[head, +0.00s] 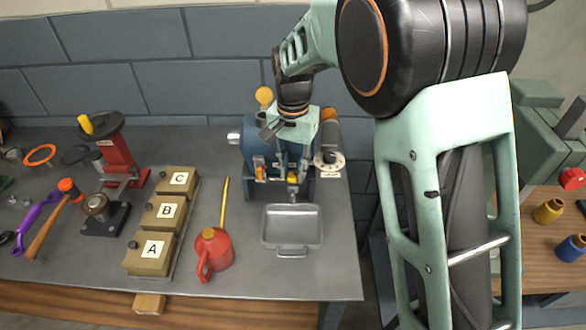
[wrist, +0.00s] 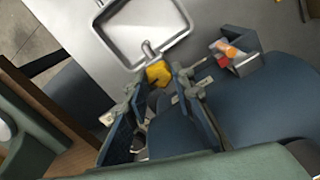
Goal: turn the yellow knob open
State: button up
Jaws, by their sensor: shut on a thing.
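The yellow knob (wrist: 158,73) sits between my two fingertips in the wrist view, beside a short metal spout (wrist: 149,48). My gripper (wrist: 156,86) is shut on the knob, with one finger on each side. In the head view my gripper (head: 292,168) reaches down at the front of the blue casing (head: 252,150); the knob is mostly hidden there by the fingers. The casing also fills the lower right of the wrist view (wrist: 265,110). I cannot tell the knob's turn angle.
A grey metal tray (head: 292,252) lies just in front of the casing, below the spout. A red oil can (head: 214,252) and boxes marked A, B and C (head: 150,252) stand to the left.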

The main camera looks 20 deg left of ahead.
jog(key=shift+n, duration=0.4)
grip_shut()
jog(key=n, duration=0.5)
jog(key=shift+n+b, duration=0.3)
jog(key=n, duration=0.6)
jog(key=shift+a, duration=0.1)
jog(key=o, duration=1)
grip_release()
jog(key=shift+r, duration=0.15)
